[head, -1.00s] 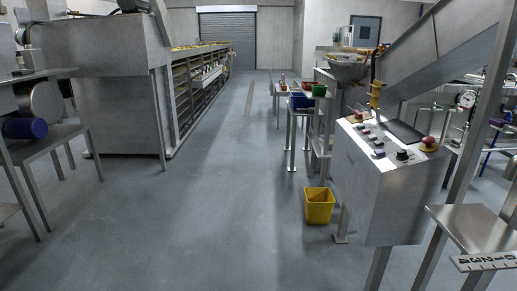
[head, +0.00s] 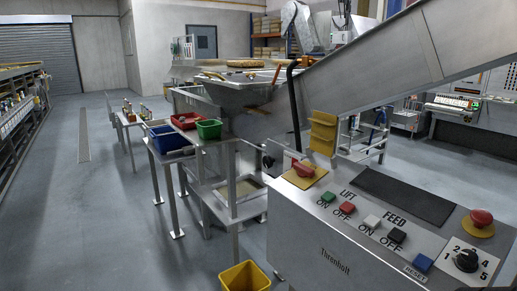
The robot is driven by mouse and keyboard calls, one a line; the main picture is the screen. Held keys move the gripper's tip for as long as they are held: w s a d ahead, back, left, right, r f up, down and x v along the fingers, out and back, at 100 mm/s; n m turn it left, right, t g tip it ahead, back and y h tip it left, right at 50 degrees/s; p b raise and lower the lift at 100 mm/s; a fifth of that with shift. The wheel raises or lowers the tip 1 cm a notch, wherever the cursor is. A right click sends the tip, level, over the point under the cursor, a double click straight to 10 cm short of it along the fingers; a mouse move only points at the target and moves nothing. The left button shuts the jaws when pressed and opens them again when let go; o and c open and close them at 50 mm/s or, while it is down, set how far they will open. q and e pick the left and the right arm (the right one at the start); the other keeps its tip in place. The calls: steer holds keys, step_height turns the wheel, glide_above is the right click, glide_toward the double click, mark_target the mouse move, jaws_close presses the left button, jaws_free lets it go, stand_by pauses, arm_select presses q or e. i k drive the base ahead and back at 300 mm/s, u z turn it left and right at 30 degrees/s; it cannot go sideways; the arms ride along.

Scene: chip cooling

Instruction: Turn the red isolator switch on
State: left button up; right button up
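The control panel (head: 340,243) stands at the lower right in the head view. A red rotary switch (head: 303,170) on a yellow plate sits at its far left corner and looks like the isolator; I cannot tell its on or off position. A red mushroom button (head: 481,217) on a yellow disc sits at the panel's right end. Between them are green and red LIFT buttons, white and black FEED buttons, a blue RESET button (head: 422,262) and a black numbered dial (head: 467,260). Neither of my grippers is in view.
A yellow bin (head: 245,278) stands on the floor left of the panel. Stands with a blue tray (head: 168,137), a red tray (head: 190,120) and a green tray (head: 209,129) are behind it. A sloping metal conveyor (head: 400,62) rises behind the panel. Floor at left is clear.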

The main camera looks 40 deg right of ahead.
mark_target(304, 171)
steer(key=i, duration=1.65)
steer(key=z, duration=1.4)
steer(key=i, duration=0.6)
steer(key=z, duration=0.75)
